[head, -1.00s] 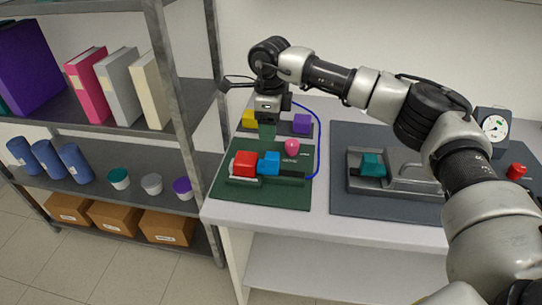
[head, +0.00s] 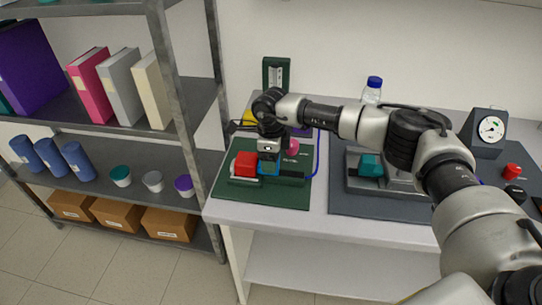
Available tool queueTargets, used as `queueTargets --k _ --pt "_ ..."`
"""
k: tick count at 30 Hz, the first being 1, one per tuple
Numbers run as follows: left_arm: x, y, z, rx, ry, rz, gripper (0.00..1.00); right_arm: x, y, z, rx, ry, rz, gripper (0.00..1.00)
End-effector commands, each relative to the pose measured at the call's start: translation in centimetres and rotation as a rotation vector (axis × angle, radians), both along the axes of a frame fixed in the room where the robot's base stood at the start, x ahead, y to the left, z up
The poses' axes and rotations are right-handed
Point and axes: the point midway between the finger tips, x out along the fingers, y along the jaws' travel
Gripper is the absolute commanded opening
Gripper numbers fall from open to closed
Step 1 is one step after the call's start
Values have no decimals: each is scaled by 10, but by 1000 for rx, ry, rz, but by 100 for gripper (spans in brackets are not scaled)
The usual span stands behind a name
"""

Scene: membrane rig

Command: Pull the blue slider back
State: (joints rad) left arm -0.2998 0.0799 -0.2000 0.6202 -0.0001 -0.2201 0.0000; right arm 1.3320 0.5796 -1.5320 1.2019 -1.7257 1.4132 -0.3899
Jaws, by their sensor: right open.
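The blue slider (head: 268,170) sits on the green rig board (head: 284,196), just right of the red block (head: 245,164). My right gripper (head: 268,164) comes down from above, pointing down at the slider. It is open, and its fingers are at the slider, partly covering it. I cannot tell whether they touch it. The pink knob (head: 292,147) stands just behind and to the right of the gripper. My left gripper is not in view.
A grey board with a teal block (head: 370,165) lies to the right. A gauge box (head: 487,131), a red knob (head: 512,171) and a blue-capped bottle (head: 373,90) stand farther right and back. A metal shelf with binders is on the left.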

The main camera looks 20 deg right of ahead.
Motion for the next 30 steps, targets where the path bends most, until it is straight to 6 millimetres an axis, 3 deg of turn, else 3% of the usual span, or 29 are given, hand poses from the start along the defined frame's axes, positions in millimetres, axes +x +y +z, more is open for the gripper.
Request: queueTargets --k 2,15,19,25,30 --pt "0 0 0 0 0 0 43 0 0 0 0 0 0 64" --pt "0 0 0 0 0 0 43 0 0 0 1 1 0 0" --pt "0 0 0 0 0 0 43 -2 -5 1 1 1 -1 0" --pt "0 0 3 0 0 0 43 -17 -29 1 1 1 -2 0" --pt "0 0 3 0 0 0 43 -21 -34 1 0 1 0 0"
